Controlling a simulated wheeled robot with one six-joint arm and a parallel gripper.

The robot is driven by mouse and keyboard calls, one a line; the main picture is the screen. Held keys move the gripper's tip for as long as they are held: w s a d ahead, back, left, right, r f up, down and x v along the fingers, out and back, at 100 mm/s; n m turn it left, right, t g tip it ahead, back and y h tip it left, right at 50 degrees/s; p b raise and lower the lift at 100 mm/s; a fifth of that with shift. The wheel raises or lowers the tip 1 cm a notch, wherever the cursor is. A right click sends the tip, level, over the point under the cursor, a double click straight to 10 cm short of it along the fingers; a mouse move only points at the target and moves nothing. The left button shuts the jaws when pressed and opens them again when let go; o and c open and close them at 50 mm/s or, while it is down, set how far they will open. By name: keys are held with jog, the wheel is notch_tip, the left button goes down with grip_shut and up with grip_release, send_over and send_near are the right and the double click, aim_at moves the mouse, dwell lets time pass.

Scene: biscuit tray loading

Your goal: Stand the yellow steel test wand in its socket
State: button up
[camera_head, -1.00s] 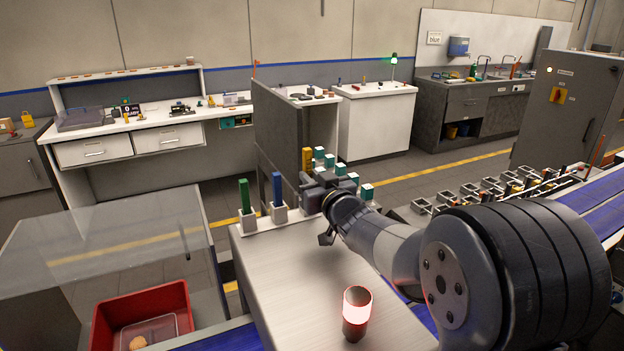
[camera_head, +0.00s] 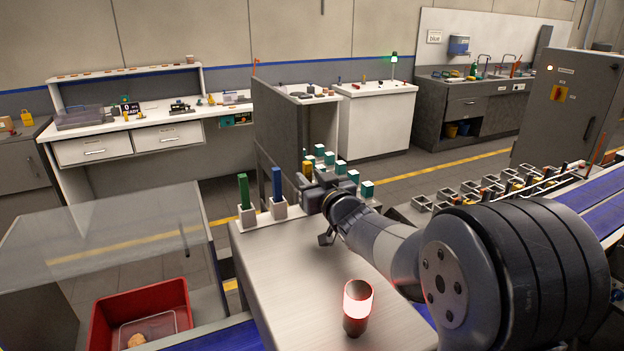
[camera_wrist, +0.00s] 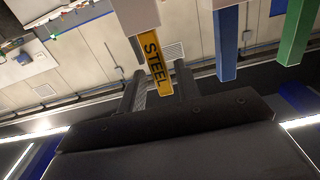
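The yellow wand (camera_wrist: 154,62), marked STEEL, stands in a pale socket block (camera_wrist: 137,14) in the wrist view, which is upside down. My gripper (camera_wrist: 160,70) has its two dark fingers on either side of the wand's free end, with a visible gap. The fingers look open. In the head view the wand's top (camera_head: 306,169) shows behind my gripper; its lower part and socket are hidden there. It looks upright, in line with its neighbours.
A blue wand (camera_head: 277,184) and a green wand (camera_head: 243,190) stand in sockets left of my gripper. A red-lit cylinder (camera_head: 357,306) stands on the table's near part. Several teal-topped blocks (camera_head: 340,167) lie behind. A red bin (camera_head: 100,318) is at lower left.

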jog(key=shift+o, duration=0.9)
jog(key=b+v, duration=0.1)
jog(key=v, duration=0.9)
jog(key=shift+s+d+b, duration=0.1)
jog(key=shift+s+b, duration=0.3)
jog(key=shift+w, duration=0.1)
jog(key=p+x, duration=0.2)
jog(key=x, duration=0.9)
jog(key=shift+s+d+r, duration=0.1)
jog(key=shift+s+r, duration=0.1)
jog(key=shift+r, duration=0.2)
